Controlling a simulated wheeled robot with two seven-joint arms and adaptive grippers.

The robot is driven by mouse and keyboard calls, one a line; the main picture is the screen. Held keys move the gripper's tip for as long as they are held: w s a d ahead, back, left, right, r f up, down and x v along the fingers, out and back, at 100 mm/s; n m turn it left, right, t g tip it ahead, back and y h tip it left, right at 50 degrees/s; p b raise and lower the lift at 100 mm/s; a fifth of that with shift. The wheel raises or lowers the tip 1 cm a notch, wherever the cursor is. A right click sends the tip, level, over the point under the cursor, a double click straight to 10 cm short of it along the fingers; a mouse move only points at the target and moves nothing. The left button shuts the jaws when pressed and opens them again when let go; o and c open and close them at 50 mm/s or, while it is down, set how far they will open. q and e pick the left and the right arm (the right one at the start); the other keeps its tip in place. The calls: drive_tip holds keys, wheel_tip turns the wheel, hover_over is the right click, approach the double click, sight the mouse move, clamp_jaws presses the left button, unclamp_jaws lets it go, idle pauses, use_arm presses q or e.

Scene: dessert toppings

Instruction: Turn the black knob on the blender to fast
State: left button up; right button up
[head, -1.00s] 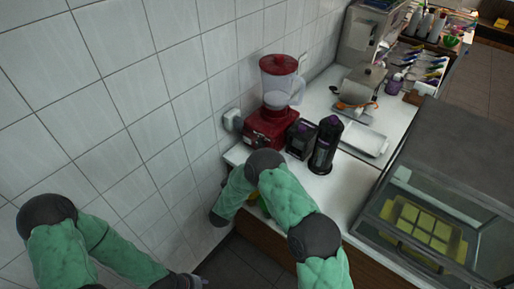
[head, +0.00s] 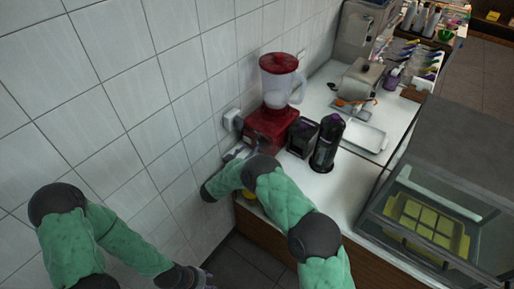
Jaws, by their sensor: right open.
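The red blender (head: 269,130) stands upright on the white counter against the tiled wall, with a clear jug (head: 279,88) and red lid. I cannot make out its black knob; the side towards my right arm is partly hidden. My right arm reaches in over the counter's near edge, and its wrist bends up towards the blender. My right gripper (head: 239,153) is small and partly hidden, open, just left of and below the blender base. I cannot tell whether it touches. My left gripper (head: 193,278) is low at the bottom edge, away from the blender, its fingers unclear.
A dark box-shaped item (head: 302,137) and a black bottle (head: 327,146) stand close right of the blender. A white tray (head: 364,136) lies behind them. A glass display case (head: 430,215) fills the right. A wall socket (head: 232,120) is beside the blender. Counter in front is partly clear.

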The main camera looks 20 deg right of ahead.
sight(259, 145)
drive_tip(key=shift+x, duration=2.25)
drive_tip(key=c, duration=1.1)
